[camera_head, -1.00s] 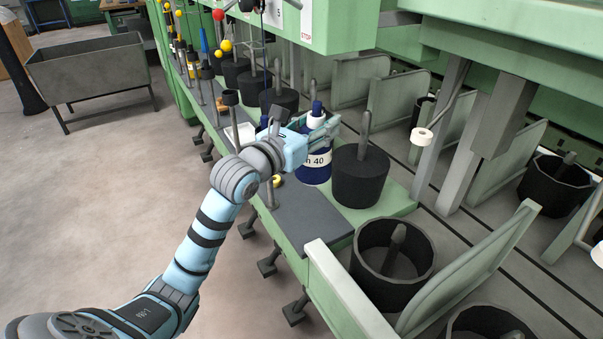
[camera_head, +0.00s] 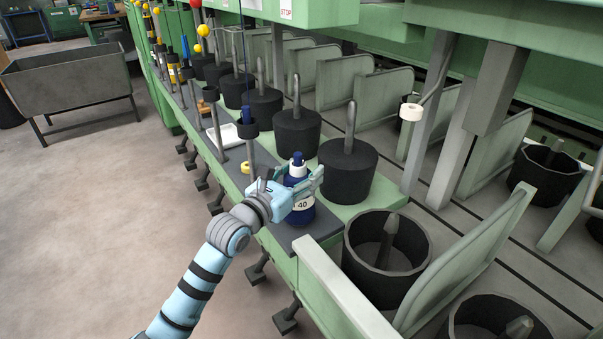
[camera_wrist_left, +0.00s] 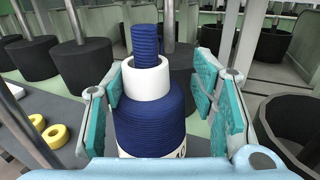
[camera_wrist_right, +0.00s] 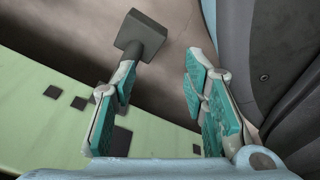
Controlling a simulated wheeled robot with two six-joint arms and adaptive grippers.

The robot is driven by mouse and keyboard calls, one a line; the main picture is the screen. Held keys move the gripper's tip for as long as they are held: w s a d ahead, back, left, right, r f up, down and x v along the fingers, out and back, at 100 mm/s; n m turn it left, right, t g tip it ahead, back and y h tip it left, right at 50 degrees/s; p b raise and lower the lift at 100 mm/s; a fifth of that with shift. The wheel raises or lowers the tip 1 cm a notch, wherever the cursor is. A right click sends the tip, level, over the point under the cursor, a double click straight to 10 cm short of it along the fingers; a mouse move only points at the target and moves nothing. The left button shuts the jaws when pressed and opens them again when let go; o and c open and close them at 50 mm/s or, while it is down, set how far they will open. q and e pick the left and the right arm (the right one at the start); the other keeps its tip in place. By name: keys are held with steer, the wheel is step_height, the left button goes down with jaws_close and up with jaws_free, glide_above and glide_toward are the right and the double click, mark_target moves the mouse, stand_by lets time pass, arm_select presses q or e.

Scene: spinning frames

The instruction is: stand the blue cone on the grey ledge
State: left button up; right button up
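The blue cone (camera_head: 296,176), dark blue with a white collar and a white label reading 40, is upright between the fingers of my left gripper (camera_head: 293,187). In the left wrist view the cone (camera_wrist_left: 150,105) fills the space between the two teal pads, close to the left one. The grey ledge (camera_head: 318,231) is the dark strip along the green machine's front, and the cone is over its near end. I cannot tell whether its base touches the ledge. My right gripper (camera_wrist_right: 160,85) is empty with its fingers apart, beside a green machine edge.
A large black can (camera_head: 347,172) with a spindle stands just behind the cone, and an open black bucket (camera_head: 386,255) is to its right. Thin posts with black cups (camera_head: 247,128) line the ledge to the left. Yellow rings (camera_wrist_left: 55,136) lie on it. Open floor lies left.

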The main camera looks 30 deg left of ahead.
arm_select(q)
steer(key=shift+s, duration=0.3)
steer(key=shift+s+a+r+p, duration=0.1)
steer(key=shift+s+a+p, duration=0.1)
steer(key=shift+s+p, duration=0.8)
steer(key=s+p, duration=0.3)
steer(key=shift+s+a+r+p, duration=0.25)
steer(key=shift+s+r+p, duration=0.1)
steer(key=shift+s+r, duration=0.05)
steer(key=s+p, duration=0.1)
steer(key=p, duration=0.1)
steer(key=s+p, duration=0.2)
steer(key=p, duration=0.1)
steer(key=s+a+f+p, duration=0.1)
steer(key=s+p, duration=0.1)
steer(key=shift+s+p, duration=0.25)
steer(key=shift+p, duration=0.1)
arm_select(e)
steer(key=s+a+r+g, duration=0.1)
steer(key=s+r, duration=0.5)
steer(key=r, duration=0.5)
steer(key=shift+a+r, duration=0.15)
steer(key=shift+r, duration=0.15)
arm_select(q)
steer(key=shift+f, duration=0.1)
arm_select(e)
steer(key=shift+s, duration=0.1)
